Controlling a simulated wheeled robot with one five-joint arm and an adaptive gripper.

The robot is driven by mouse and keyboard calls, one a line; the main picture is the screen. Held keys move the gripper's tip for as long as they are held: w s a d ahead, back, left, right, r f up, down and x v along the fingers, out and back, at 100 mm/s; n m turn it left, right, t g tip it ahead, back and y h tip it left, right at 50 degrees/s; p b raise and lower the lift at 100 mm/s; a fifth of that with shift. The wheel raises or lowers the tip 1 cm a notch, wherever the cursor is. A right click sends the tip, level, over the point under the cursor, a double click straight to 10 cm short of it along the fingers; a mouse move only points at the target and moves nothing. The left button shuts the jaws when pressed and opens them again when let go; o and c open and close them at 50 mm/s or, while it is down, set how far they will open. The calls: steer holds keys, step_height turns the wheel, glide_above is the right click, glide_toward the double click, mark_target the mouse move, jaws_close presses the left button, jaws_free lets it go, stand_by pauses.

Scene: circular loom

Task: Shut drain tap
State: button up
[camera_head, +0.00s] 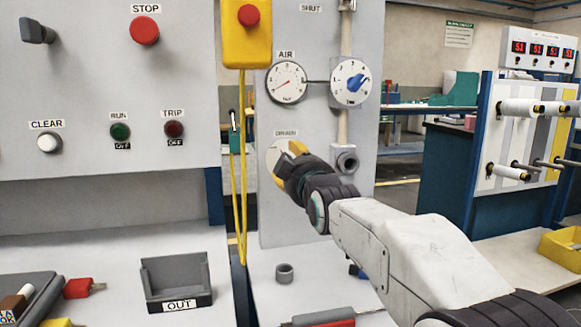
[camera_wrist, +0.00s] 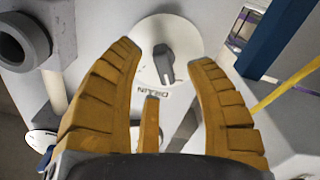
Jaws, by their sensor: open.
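The drain tap is a small grey lever handle (camera_wrist: 164,62) on a round pale plate (camera_wrist: 185,33), with an upside-down DRAIN label beside it in the wrist view. The handle lies roughly along the picture's vertical. My gripper (camera_wrist: 166,57) is open, with one yellow finger on each side of the handle and gaps to both. I cannot tell how far its tips are from the plate. In the head view my gripper (camera_head: 286,160) is in front of the plate (camera_head: 280,150), below the DRAIN label, and hides the handle.
A grey pipe outlet (camera_head: 346,163) sticks out just right of my gripper. The AIR gauge (camera_head: 287,82) and a blue-knobbed dial (camera_head: 351,83) sit above. A yellow cable (camera_head: 242,180) hangs to the left. A grey OUT tray (camera_head: 177,282) stands on the bench below.

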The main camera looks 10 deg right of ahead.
mark_target(290, 157)
steer(key=shift+w, duration=1.7)
steer(key=shift+s, duration=0.1)
jaws_close()
